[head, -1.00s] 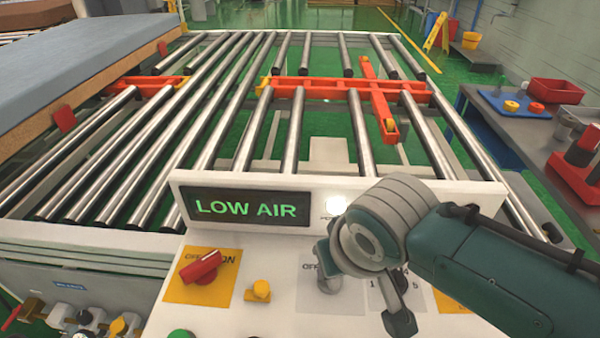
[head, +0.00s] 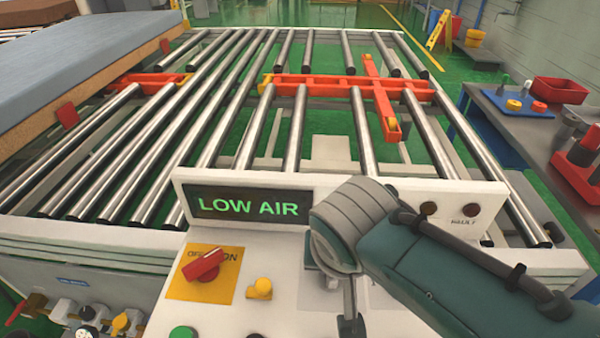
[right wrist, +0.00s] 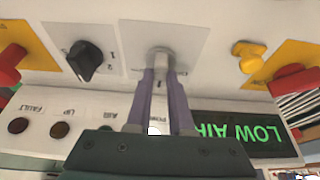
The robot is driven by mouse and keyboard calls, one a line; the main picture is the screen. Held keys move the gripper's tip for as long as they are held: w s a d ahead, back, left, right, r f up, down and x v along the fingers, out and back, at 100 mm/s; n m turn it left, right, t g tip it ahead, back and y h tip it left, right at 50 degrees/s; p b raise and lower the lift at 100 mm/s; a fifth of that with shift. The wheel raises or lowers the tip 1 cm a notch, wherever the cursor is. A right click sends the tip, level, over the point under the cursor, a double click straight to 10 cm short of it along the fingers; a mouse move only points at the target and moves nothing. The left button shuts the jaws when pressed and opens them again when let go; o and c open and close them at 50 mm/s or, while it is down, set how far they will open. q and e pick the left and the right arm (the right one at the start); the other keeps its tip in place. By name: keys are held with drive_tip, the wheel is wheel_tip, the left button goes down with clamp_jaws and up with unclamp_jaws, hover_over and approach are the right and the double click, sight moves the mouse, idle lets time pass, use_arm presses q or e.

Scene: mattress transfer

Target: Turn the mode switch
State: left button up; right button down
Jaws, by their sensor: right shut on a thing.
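My right gripper (right wrist: 160,78) is shut on the small grey metal switch (right wrist: 160,58) on the sloped control panel (head: 225,322), one finger on each side of it. In the head view my right forearm and wrist hide this switch and the gripper's hold. A black pointer knob (right wrist: 86,60) marked with numbers sits on the neighbouring plate in the right wrist view, apart from the fingers. The word MODE is not readable on either plate. My left gripper is not in view.
A red rotary switch (head: 204,266) on a yellow plate and a yellow button (head: 259,289) are left of my wrist. The display (head: 248,205) reads LOW AIR. A lit white lamp (right wrist: 154,130) and dark lamps (right wrist: 60,130) line the panel's upright face. A roller conveyor (head: 215,120) lies behind.

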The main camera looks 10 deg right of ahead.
drive_tip(key=c, duration=0.8)
unclamp_jaws()
drive_tip(key=p+v, duration=0.3)
drive_tip(key=v, duration=0.7)
drive_tip(key=shift+p, duration=0.35)
drive_tip(key=shift+f, duration=0.1)
